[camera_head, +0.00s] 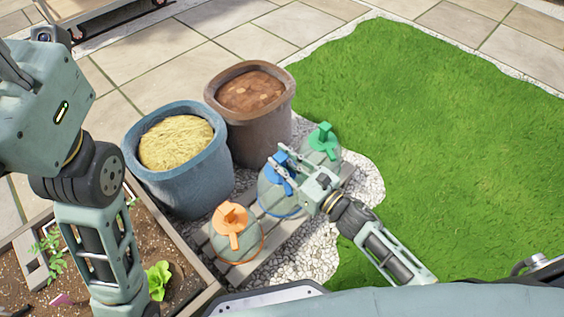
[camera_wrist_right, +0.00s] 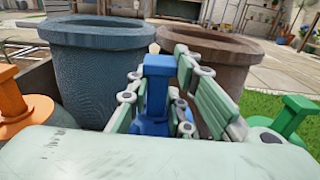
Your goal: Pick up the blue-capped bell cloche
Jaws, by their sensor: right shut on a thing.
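The blue-capped bell cloche (camera_head: 283,201) stands on a wooden pallet (camera_head: 233,269) between an orange-capped cloche (camera_head: 233,238) and a green-capped cloche (camera_head: 325,147). It is clear, with a blue knob on top. My right gripper (camera_head: 283,167) is shut on the blue knob. In the right wrist view the blue knob (camera_wrist_right: 157,90) sits between the two fingers. Whether the cloche's base still touches the pallet is hard to tell. My left arm shows at the left of the head view, but its gripper is out of view.
A blue pot of straw-coloured material (camera_head: 190,190) and a brown pot of soil (camera_head: 258,138) stand behind the pallet. A planter bed (camera_head: 190,270) with seedlings lies at the left. Gravel (camera_head: 318,250) surrounds the pallet. Open grass (camera_head: 430,120) lies at the right.

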